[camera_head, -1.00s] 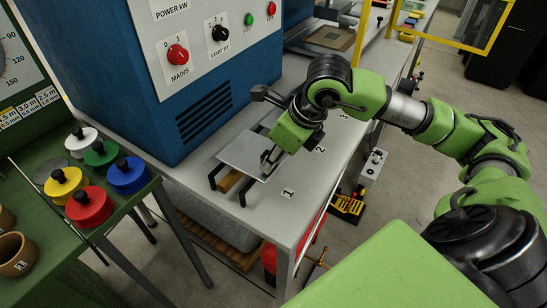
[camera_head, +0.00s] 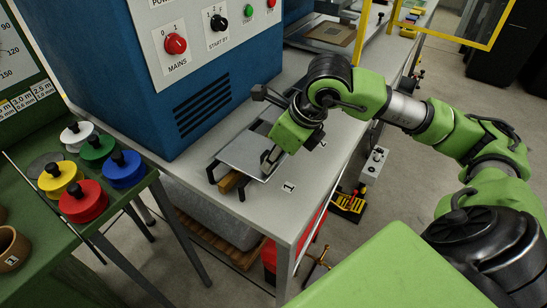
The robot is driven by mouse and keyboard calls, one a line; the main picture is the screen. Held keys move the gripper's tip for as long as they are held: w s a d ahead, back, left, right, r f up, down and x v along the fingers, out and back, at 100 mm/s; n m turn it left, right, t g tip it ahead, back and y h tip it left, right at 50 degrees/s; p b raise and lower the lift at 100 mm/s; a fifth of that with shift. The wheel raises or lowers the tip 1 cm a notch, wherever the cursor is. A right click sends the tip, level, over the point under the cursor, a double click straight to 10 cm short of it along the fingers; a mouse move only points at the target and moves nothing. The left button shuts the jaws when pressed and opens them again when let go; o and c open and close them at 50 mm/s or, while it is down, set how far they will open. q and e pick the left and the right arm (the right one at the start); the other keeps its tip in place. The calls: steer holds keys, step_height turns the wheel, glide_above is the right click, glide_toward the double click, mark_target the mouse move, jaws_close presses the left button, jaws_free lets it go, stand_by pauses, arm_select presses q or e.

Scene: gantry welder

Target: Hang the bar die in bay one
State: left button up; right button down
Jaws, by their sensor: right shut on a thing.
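A flat grey plate with a brass-coloured bar (camera_head: 229,182) under its front edge, which I take as the bar die (camera_head: 246,152), is on the bench by the label 1 (camera_head: 288,188). Black brackets (camera_head: 242,187) stand at its front corners. It lies roughly level at the brackets; whether it rests on them or hangs just above is too small to tell. My right gripper (camera_head: 269,163) comes in from the right, with its fingers shut at the plate's right edge. The fingers partly hide the plate there. My left gripper is not in view.
The blue welder cabinet (camera_head: 205,95) with knobs stands close behind the plate. Dark bracket parts (camera_head: 268,95) rise beyond it. The grey bench top (camera_head: 318,178) is bare to the right. A green table (camera_head: 35,215) with coloured knobbed discs is at the left.

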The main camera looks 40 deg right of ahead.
steer(key=c, duration=1.7)
jaws_free()
steer(key=shift+s+d+r, duration=0.1)
steer(key=shift+s+r, duration=0.05)
steer(key=shift+r, duration=0.3)
steer(key=v, duration=1.1)
